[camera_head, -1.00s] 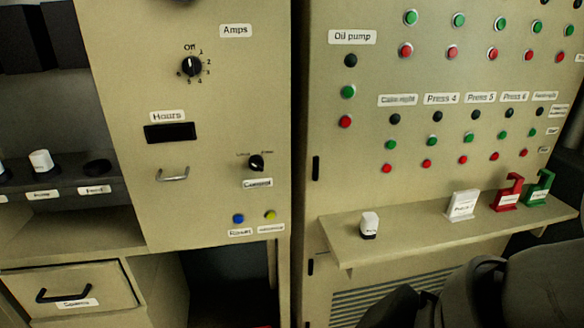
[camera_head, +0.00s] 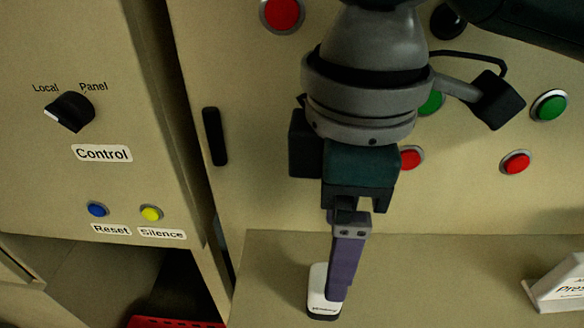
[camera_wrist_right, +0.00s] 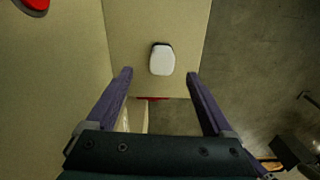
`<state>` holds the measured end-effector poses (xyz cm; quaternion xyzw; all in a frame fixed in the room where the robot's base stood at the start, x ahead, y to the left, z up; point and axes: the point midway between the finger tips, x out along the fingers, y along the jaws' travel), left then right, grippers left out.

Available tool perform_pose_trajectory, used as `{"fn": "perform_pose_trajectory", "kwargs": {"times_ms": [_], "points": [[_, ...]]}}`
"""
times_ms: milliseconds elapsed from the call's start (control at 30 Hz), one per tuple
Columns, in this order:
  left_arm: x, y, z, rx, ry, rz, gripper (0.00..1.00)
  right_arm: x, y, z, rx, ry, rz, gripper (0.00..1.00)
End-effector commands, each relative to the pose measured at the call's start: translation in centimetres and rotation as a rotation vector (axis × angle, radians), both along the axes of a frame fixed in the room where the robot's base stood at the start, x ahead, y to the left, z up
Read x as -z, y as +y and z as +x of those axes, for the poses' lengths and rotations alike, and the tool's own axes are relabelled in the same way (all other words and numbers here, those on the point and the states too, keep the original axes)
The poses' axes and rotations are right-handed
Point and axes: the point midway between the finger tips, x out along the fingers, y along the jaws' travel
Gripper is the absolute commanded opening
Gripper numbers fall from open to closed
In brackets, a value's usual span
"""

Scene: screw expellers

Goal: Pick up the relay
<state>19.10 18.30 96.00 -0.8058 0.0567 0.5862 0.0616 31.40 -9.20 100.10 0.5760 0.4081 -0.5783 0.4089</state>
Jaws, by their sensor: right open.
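The relay (camera_head: 318,296) is a small white block with a dark base, standing on the shelf (camera_head: 430,285) in the head view. In the right wrist view the relay (camera_wrist_right: 162,60) sits on the shelf, ahead of and between the fingertips. My right gripper (camera_head: 340,295) comes down from above over the relay, and its purple finger hides part of it. In the right wrist view my right gripper (camera_wrist_right: 157,75) is open, with a finger on each side and nothing held. Contact with the relay does not show. My left gripper is not in view.
The panel wall with red buttons (camera_head: 516,162) and green buttons (camera_head: 549,106) rises behind the shelf. A white labelled holder (camera_head: 560,285) stands on the shelf at the right. A cabinet with a control knob (camera_head: 72,110) is at the left. A red object (camera_head: 170,322) lies low, left of the shelf.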

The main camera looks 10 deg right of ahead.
Motion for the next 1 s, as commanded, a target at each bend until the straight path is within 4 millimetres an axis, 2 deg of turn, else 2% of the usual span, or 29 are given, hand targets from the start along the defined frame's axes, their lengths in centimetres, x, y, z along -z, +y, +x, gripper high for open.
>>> {"fn": "perform_pose_trajectory", "kwargs": {"times_ms": [33, 267, 500, 800, 1000], "points": [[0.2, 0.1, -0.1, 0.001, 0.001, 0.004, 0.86, 0.8, 0.0, -0.1, 0.001, 0.003, 0.001, 0.86], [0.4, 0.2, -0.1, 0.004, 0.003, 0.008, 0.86, 3.0, 0.1, -0.1, 0.001, 0.002, 0.002, 0.86], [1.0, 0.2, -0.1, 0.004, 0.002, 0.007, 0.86, 6.7, 0.2, -0.2, 0.001, 0.0, 0.001, 0.86], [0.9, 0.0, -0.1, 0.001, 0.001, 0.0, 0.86, 7.2, 0.2, -0.2, -0.001, -0.003, 0.002, 0.86], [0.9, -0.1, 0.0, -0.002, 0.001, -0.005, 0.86, 7.1, 0.2, -0.2, 0.0, -0.003, 0.002, 0.64]]}}
